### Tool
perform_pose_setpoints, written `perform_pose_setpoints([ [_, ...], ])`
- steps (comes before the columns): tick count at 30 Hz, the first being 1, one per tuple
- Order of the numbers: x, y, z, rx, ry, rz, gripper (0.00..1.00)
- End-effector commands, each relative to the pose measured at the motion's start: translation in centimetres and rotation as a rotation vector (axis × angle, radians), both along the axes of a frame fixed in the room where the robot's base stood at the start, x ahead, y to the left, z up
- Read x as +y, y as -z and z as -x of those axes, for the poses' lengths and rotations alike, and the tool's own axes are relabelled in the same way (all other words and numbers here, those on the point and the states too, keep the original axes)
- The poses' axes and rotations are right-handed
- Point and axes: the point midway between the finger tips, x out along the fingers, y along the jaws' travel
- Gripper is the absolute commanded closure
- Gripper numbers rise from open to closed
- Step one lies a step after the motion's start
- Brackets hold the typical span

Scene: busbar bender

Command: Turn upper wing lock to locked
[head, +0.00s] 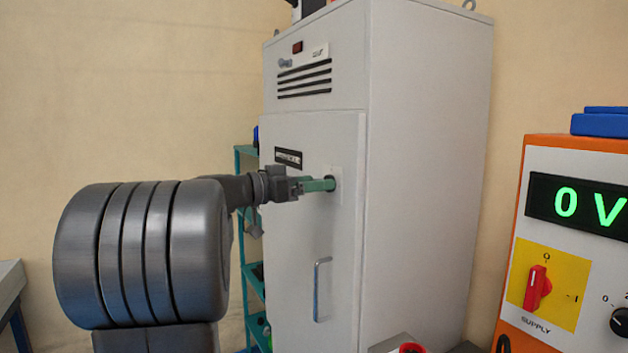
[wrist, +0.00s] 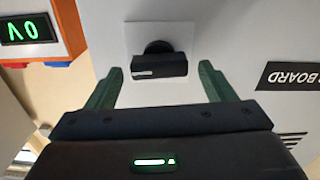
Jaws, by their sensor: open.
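The upper wing lock (wrist: 160,67) is a black wing on a round black boss, on a white plate (wrist: 178,33) on the cabinet door. In the wrist view the wing lies crosswise, with a small pale mark at its left end. My gripper (wrist: 160,76) is open, with one green finger on each side of the wing. A gap shows between each finger and the wing's ends. In the head view my gripper (head: 322,184) reaches the door at the plate (head: 337,194), and its fingers mostly hide the lock.
The tall grey cabinet (head: 430,170) has a bar handle (head: 321,290) below the lock and a black label (head: 288,158) above left of it. An orange-framed supply unit (head: 575,240) reading 0 V stands at right. A teal shelf (head: 247,270) stands behind at left.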

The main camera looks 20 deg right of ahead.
Motion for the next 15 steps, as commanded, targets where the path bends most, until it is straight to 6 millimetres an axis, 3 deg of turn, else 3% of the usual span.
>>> perform_pose_setpoints([
  [12,-0.89,0.01,-0.06,0.0,0.0,0.0,0.24],
  [15,-0.88,0.01,-0.05,0.0,0.0,0.0,0.41],
])
